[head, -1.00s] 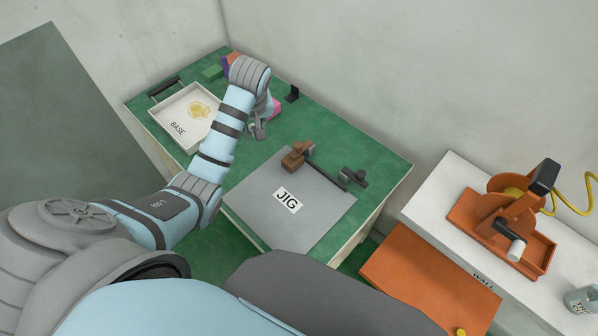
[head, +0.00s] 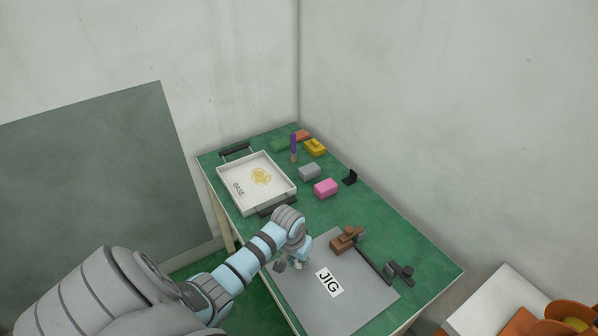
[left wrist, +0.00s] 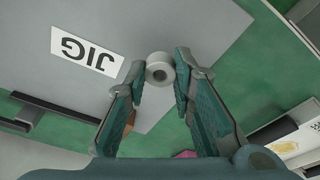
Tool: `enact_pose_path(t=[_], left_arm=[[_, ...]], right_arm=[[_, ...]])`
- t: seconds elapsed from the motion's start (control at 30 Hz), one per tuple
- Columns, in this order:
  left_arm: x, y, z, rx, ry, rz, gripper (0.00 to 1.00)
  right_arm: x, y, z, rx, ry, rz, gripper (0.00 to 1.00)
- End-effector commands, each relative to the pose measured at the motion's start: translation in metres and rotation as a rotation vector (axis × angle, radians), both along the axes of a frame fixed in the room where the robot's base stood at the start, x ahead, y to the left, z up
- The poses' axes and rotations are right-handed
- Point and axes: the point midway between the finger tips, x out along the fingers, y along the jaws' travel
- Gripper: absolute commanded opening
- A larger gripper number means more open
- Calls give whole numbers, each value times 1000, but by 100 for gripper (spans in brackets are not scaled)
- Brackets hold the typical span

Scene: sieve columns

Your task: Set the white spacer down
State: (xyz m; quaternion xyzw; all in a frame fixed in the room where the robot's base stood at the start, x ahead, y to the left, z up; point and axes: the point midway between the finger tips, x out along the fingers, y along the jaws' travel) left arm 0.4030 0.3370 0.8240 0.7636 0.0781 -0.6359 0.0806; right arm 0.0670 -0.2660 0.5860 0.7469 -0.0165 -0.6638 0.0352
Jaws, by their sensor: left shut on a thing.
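The white spacer (left wrist: 160,70) is a short pale ring with a round hole, seen end-on in the left wrist view. My left gripper (left wrist: 159,74) is shut on it, with one fingertip on each side. In the head view my left gripper (head: 291,265) is over the left part of the grey JIG plate (head: 355,292), and its wrist hides much of the spacer. I cannot tell how high the spacer is above the plate. The plate also shows in the left wrist view (left wrist: 205,30). My right gripper is not in view.
The BASE tray (head: 285,203) stands at the back left of the green table. A pink block (head: 326,188), a grey block (head: 310,172) and a yellow block (head: 315,147) lie behind. A brown clamp-like piece (head: 346,239) and a dark bar (head: 375,266) edge the plate.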

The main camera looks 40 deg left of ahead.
Motion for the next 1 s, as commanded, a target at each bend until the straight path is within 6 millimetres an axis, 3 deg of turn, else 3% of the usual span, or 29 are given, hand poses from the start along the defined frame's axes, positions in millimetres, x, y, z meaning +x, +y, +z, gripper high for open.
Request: enact_pose_path(t=[0.17, 0.27, 0.47, 0.5, 0.6, 1.0], left_arm=[[-1, 0, -34, -1, 3, 1, 8], [-1, 0, -36, 0, 1, 0, 8], [-1, 0, -36, 0, 1, 1, 8], [-1, 0, -36, 0, 1, 1, 28], [-1, 0, -35, 0, 1, 1, 43], [-1, 0, -27, 0, -1, 0, 43]], right_arm=[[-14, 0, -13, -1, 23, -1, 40], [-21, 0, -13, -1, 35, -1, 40], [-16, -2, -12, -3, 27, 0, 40], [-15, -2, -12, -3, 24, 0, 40], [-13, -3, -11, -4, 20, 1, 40], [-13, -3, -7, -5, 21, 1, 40]])
